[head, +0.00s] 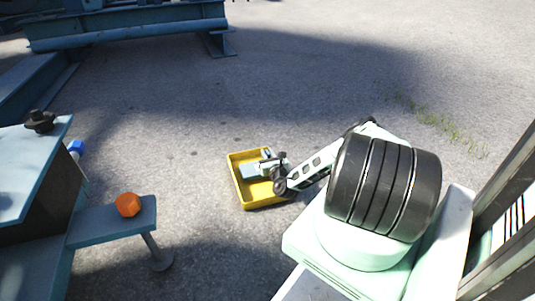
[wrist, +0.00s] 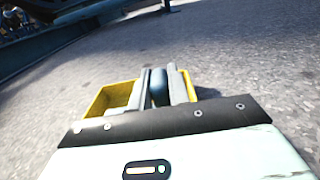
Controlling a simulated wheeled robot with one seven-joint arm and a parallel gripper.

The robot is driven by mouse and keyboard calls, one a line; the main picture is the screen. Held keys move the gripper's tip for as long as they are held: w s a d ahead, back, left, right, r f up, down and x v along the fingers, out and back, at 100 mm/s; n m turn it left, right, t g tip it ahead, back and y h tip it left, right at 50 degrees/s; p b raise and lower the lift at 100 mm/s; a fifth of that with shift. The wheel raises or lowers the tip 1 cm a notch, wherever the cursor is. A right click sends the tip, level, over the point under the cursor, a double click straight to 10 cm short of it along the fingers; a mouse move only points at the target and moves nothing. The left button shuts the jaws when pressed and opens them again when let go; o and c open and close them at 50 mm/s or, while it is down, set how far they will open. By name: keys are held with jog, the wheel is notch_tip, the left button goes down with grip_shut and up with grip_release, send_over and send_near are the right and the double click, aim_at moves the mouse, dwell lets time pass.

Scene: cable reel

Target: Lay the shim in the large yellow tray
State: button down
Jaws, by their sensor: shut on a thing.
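The large yellow tray (head: 243,198) lies on the ground in the middle of the head view. It also shows in the wrist view (wrist: 113,97), behind and to both sides of my fingers. My gripper (head: 262,166) is over the tray, with its fingers pointing down into it or just above it. In the wrist view my gripper (wrist: 159,85) is shut on a narrow dark blue piece, the shim (wrist: 159,90), held between the two grey fingers. I cannot tell whether the shim touches the tray floor. My gripper hides part of the tray's inside.
A blue-grey bench with a low step (head: 105,222) stands at the left, with an orange nut-like piece (head: 128,205) on the step. A black knob (head: 40,121) and a blue piece (head: 76,147) are nearby. A blue steel frame (head: 130,25) stands at the back. Ground around the tray is clear.

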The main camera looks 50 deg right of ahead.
jog(key=shift+f, duration=0.35)
jog(key=shift+f, duration=0.2)
jog(key=c, duration=1.3)
grip_release()
jog(key=shift+f, duration=0.1)
